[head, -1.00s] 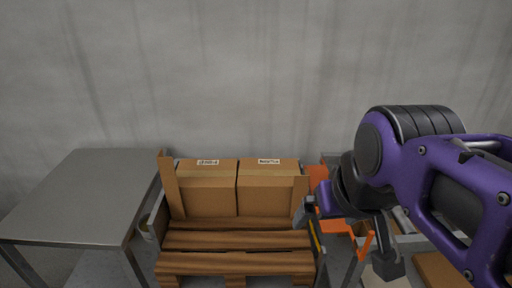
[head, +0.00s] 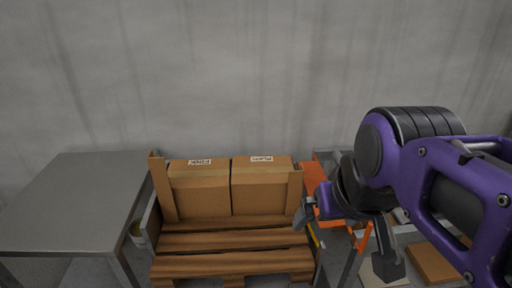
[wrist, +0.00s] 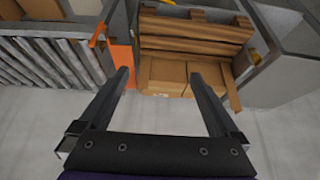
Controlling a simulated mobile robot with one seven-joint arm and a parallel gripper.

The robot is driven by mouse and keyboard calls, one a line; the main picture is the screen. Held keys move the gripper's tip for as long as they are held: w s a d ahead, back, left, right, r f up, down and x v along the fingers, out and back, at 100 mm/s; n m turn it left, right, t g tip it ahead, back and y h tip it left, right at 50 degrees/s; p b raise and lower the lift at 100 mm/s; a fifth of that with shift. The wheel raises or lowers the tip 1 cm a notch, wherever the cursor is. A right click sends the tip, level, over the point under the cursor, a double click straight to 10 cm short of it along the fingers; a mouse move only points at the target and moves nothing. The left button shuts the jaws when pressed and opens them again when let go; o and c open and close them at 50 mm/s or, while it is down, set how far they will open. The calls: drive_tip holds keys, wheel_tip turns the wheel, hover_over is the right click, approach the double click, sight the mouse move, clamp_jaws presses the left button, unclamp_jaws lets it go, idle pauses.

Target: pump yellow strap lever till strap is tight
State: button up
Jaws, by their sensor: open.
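No strap or strap lever can be made out for certain. A small yellow piece (head: 317,238) shows at the right side of the pallet in the head view, partly behind my gripper's finger. My gripper (head: 346,240) is open and empty, in front of the pallet's right side in the head view. In the wrist view my gripper (wrist: 160,76) has its fingers well apart, with the boxes beyond them.
Two cardboard boxes (head: 200,190) stand on the wooden pallet (head: 232,262) by the grey wall (head: 220,75). A bare metal table (head: 75,195) is at left. An orange frame (head: 313,180) stands right of the pallet, close to my gripper, and also shows in the wrist view (wrist: 121,55).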

idle(0.4)
clamp_jaws()
idle(0.4)
idle(1.2)
